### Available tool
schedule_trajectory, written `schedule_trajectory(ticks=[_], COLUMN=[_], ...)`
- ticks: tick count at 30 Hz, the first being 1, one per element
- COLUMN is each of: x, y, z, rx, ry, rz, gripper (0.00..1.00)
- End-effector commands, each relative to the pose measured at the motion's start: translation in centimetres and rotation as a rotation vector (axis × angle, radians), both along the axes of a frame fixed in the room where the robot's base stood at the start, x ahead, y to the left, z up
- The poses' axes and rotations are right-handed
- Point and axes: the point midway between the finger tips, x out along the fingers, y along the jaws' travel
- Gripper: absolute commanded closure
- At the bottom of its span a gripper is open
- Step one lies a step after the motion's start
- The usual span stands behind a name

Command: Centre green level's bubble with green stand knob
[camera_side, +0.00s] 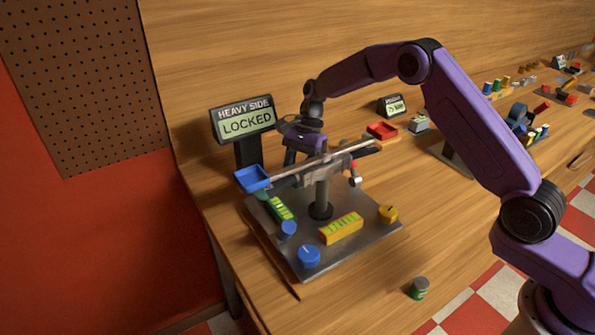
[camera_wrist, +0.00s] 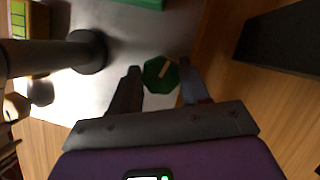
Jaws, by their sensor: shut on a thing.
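The green knob (camera_wrist: 160,75) is an octagonal dark green cap with a pale pointer line, at the metal plate's edge. My gripper (camera_wrist: 159,70) is shut on it, one finger on each side. In the side view my gripper (camera_side: 303,157) is low behind the balance beam, and the green knob is hidden there. The green level (camera_side: 281,208) lies on the left part of the metal stand plate (camera_side: 283,258). Its bubble is too small to place. In the wrist view only an edge of the green level (camera_wrist: 143,3) shows at the top.
The balance beam (camera_side: 310,164) on its post (camera_side: 321,202) crosses close to my gripper, with a blue pan (camera_side: 252,180) and a red pan (camera_side: 383,131). A yellow level (camera_side: 341,228), blue knobs (camera_side: 309,256) and a yellow knob (camera_side: 388,213) are nearby. A sign (camera_side: 246,120) reads "HEAVY SIDE LOCKED".

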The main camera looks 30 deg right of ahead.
Motion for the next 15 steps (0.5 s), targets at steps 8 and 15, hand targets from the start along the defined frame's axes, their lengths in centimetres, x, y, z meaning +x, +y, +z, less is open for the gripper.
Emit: schedule_trajectory(ticks=[8, 15], x=[0.02, 0.03], y=[-0.05, -0.04], z=[0.05, 0.08], rx=[0.000, 0.000], ry=[0.000, 0.000], rz=[-0.002, -0.002], gripper=[0.29, 0.29])
